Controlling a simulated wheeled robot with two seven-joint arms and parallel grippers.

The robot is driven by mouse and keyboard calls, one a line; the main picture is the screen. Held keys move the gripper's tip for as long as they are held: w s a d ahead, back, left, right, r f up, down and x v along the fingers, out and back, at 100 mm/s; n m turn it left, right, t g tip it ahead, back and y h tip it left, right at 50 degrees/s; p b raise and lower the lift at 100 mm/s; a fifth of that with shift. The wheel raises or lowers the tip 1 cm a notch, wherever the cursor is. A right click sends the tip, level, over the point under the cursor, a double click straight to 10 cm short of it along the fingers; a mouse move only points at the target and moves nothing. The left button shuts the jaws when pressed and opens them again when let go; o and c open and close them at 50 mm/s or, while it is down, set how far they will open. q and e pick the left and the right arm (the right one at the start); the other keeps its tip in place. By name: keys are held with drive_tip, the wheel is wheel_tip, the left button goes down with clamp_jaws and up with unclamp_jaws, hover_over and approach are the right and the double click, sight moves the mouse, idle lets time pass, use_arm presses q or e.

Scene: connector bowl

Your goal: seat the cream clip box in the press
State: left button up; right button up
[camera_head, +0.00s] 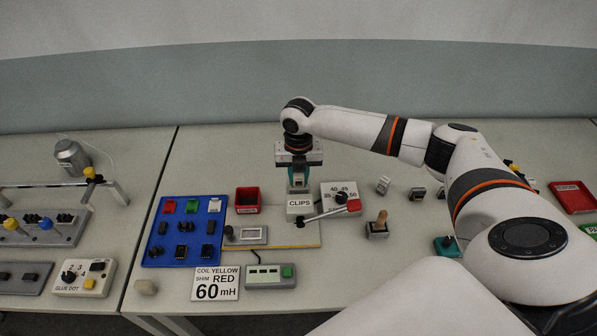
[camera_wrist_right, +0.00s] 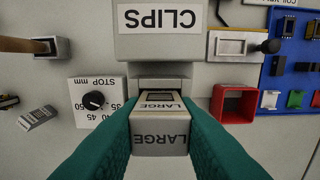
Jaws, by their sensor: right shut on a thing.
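My right gripper (camera_head: 299,183) is shut on the cream clip box (camera_wrist_right: 160,145), which is marked LARGE on two faces. In the right wrist view the box sits between the teal fingers (camera_wrist_right: 160,115). Its far end is at the dark recess of the pale press block (camera_wrist_right: 157,48) labelled CLIPS; I cannot tell how far in it is. In the head view the press block (camera_head: 299,206) stands just below the gripper, and the box is mostly hidden by the fingers. My left gripper is not in view.
A red bin (camera_head: 247,200) and blue parts tray (camera_head: 149,250) are on the left. A 60 mH card (camera_head: 215,284) lies in front. A wooden-handled tool (camera_head: 380,224) stands right.

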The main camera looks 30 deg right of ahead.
drive_tip(key=shift+s, duration=0.1)
drive_tip(key=shift+f, duration=0.1)
drive_tip(key=o, duration=1)
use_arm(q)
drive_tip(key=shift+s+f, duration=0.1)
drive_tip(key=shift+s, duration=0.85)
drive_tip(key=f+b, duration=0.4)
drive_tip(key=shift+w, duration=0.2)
use_arm(e)
wheel_tip(320, 180, up, 12)
drive_tip(key=shift+r, duration=0.15)
